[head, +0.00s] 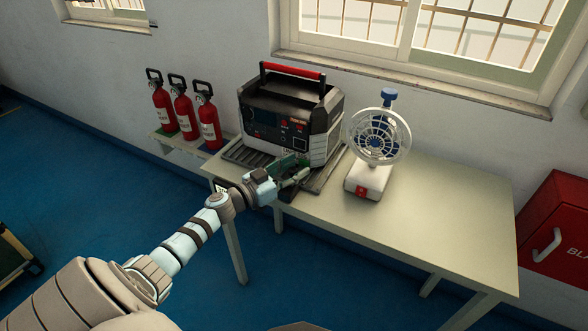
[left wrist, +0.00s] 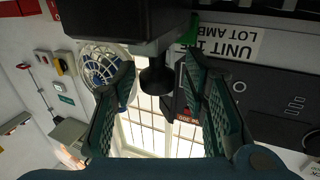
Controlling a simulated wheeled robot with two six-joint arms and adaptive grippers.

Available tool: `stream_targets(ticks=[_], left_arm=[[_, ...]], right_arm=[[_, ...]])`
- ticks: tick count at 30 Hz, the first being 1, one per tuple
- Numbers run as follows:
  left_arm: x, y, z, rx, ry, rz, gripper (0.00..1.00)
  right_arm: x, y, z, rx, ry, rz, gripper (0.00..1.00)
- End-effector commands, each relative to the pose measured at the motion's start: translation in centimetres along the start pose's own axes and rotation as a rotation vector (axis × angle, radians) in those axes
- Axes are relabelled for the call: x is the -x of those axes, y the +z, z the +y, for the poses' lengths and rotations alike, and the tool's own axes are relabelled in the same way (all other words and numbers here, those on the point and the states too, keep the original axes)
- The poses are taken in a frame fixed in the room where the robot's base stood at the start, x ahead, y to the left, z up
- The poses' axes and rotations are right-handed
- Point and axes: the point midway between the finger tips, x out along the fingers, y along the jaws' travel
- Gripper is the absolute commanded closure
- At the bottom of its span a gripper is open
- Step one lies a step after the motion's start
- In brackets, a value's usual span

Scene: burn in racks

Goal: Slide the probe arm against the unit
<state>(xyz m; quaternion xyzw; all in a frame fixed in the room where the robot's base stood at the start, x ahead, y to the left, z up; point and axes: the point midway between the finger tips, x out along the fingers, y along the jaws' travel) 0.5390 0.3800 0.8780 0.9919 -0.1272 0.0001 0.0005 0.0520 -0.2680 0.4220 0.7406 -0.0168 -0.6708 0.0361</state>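The unit (head: 268,122) is a black and grey box with a red top handle, standing on a dark slatted base on the table. In the left wrist view its dark front panel (left wrist: 285,95) is at the right. My left gripper (head: 298,178) is low in front of the unit. In the left wrist view its two green padded fingers (left wrist: 165,105) are spread apart. A dark round knob (left wrist: 156,80) under a dark block (left wrist: 125,18) shows between them, with gaps on both sides. I cannot tell for sure whether this is the probe arm. My right gripper is not in view.
A caged fan (head: 368,180) on a white base stands right of the unit. Several red extinguishers (head: 184,112) stand on a shelf at left. The table's right part (head: 450,225) is clear. A red box (head: 560,235) is at the far right.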

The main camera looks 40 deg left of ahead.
Motion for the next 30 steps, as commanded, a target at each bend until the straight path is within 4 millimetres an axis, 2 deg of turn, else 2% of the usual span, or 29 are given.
stream_targets(ticks=[5, 8, 15, 21, 25, 30], left_arm=[[0.2, 0.1, 0.0, -0.001, 0.000, -0.001, 0.60], [1.3, 0.1, -0.1, -0.003, 0.000, -0.002, 0.60], [7.0, 0.2, 0.1, -0.002, 0.005, -0.008, 0.60], [10.8, 0.2, 0.1, -0.001, 0.007, -0.007, 0.60], [11.8, 0.1, 0.0, -0.001, 0.004, -0.004, 0.60], [11.9, 0.1, 0.0, 0.000, 0.001, -0.001, 0.60]], right_arm=[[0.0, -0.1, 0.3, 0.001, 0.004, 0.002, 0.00], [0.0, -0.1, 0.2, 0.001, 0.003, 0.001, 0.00], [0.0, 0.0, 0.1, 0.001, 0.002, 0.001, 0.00], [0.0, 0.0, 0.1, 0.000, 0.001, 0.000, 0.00], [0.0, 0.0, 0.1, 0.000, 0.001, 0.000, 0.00], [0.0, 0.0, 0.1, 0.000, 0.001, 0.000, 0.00]])
